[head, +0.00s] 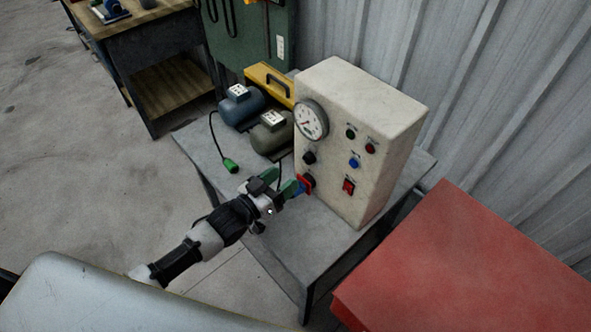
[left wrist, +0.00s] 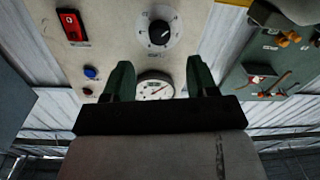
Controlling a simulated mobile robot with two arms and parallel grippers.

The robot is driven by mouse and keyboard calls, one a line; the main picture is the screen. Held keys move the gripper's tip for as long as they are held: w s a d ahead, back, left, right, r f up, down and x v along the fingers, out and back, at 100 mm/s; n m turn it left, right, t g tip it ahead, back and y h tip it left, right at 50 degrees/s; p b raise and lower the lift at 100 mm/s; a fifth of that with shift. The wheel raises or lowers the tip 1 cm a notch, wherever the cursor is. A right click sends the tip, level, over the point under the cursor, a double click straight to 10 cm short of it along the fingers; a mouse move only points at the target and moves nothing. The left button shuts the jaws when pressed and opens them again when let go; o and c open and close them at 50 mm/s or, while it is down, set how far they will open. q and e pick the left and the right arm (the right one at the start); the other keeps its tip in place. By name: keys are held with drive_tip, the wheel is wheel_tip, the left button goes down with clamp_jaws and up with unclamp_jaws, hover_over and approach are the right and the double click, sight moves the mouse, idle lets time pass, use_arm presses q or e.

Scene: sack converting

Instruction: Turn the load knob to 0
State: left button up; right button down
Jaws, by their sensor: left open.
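The load knob (head: 309,157) is a black knob on the front of a cream control box (head: 375,105), below the round gauge (head: 311,120). In the left wrist view the knob (left wrist: 159,34) sits on a white dial; its exact setting is too small to read. My left gripper (head: 282,181) is open, with green fingers, in front of the lower box front and below the knob. In the left wrist view the knob lies beyond the two separated fingertips (left wrist: 159,68), with no visible contact. My right gripper is out of view.
A red rocker switch (head: 348,187), blue button (head: 354,162) and red lamp (head: 370,148) are right of the knob. Motors (head: 270,134) stand left on the grey table (head: 290,239). A red surface (head: 470,265) is at right.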

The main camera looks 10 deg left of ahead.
use_arm(q)
drive_tip(key=shift+v, duration=1.7)
drive_tip(key=s+a+n+g+y, duration=0.3)
drive_tip(key=s+g+y, duration=0.75)
drive_tip(key=s, duration=1.15)
wheel_tip(320, 180, down, 26)
drive_tip(key=m+g+h, duration=0.2)
drive_tip(key=g, duration=0.1)
drive_tip(key=s+a+f+g, duration=0.1)
drive_tip(key=s+a+f, duration=0.2)
drive_tip(key=s+f, duration=1.4)
drive_tip(key=shift+a+f+y+b, duration=0.25)
drive_tip(key=shift+y+b, duration=0.1)
drive_tip(key=shift+b, duration=0.1)
